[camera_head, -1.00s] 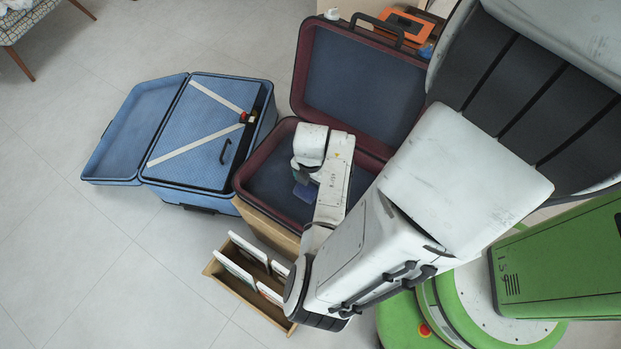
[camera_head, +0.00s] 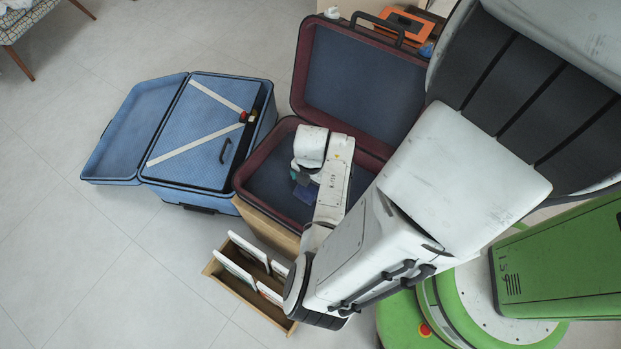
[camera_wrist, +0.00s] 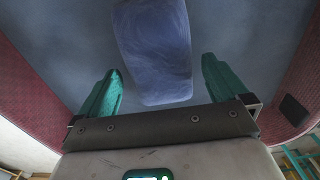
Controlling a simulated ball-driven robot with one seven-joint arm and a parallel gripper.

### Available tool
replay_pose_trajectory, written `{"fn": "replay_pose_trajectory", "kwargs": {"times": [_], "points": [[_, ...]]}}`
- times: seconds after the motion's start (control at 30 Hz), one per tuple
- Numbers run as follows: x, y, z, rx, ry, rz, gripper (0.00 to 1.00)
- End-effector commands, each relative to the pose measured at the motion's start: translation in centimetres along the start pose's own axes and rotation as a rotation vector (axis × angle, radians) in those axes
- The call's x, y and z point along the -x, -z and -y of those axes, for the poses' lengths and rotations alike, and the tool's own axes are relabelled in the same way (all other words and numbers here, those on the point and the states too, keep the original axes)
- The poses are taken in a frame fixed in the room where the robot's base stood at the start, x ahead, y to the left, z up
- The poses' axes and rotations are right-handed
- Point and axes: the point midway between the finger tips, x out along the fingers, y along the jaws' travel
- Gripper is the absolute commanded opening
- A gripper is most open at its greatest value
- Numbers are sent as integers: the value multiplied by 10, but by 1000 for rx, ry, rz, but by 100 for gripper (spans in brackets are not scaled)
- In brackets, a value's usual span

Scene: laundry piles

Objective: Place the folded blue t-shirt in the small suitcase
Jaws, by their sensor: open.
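The folded blue t-shirt (camera_wrist: 152,50) lies flat on the dark blue lining inside the small suitcase, in the wrist view. The small suitcase (camera_head: 262,163) is dark red outside with its lid (camera_head: 365,85) standing open. My gripper (camera_wrist: 158,88) has its two green fingers spread apart, one on each side of the shirt's near end, with nothing between them clamped. In the head view my gripper (camera_head: 303,176) is down inside the suitcase's lower half, and a small patch of the blue shirt (camera_head: 302,193) shows beneath it. My arm hides the suitcase's right part.
A larger blue suitcase (camera_head: 185,201) lies open at the left. A wooden crate with white-edged items (camera_head: 236,284) stands on the floor in front. An orange object (camera_head: 403,24) is behind the lid.

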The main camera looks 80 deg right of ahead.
Motion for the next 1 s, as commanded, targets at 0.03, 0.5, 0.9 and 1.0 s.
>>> {"fn": "replay_pose_trajectory", "kwargs": {"times": [0.03, 0.5, 0.9, 1.0], "points": [[4, 0, 0, 0, -1, 1, 100], [90, -1, 0, 1, -1, 3, 100], [119, -10, 3, 39, 27, 87, 100], [120, -33, 8, 130, 79, 278, 100]]}}
